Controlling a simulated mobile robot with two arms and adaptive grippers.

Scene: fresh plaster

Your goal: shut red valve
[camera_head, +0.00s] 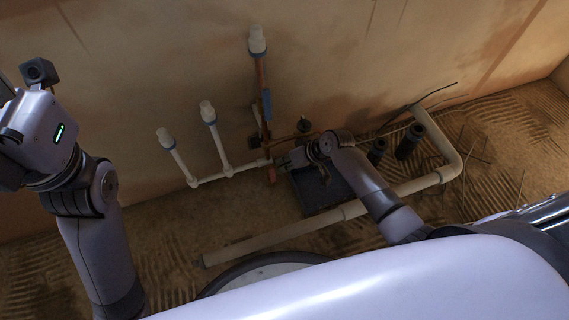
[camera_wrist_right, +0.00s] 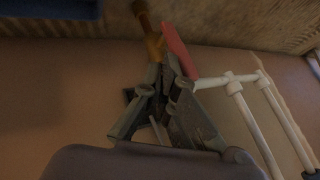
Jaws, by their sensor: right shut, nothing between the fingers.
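The red valve handle (camera_wrist_right: 180,50) is a flat red lever beside a copper pipe in the right wrist view. In the head view a small red piece (camera_head: 271,173) shows at the foot of the copper pipe, left of my right gripper. My right gripper (camera_head: 284,160) is low by the wall at this pipe. In the wrist view its fingers (camera_wrist_right: 166,76) are shut and empty, with their tips close to the lever's near end. I cannot tell whether they touch it. My left wrist is raised at the far left; its fingers are not visible.
A blue handle (camera_head: 267,105) sits higher on the copper pipe. White capped pipes (camera_head: 219,144) rise along the wall to the left. A dark box (camera_head: 313,192) stands below my right gripper. A long beige pipe (camera_head: 275,236) crosses the rough floor.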

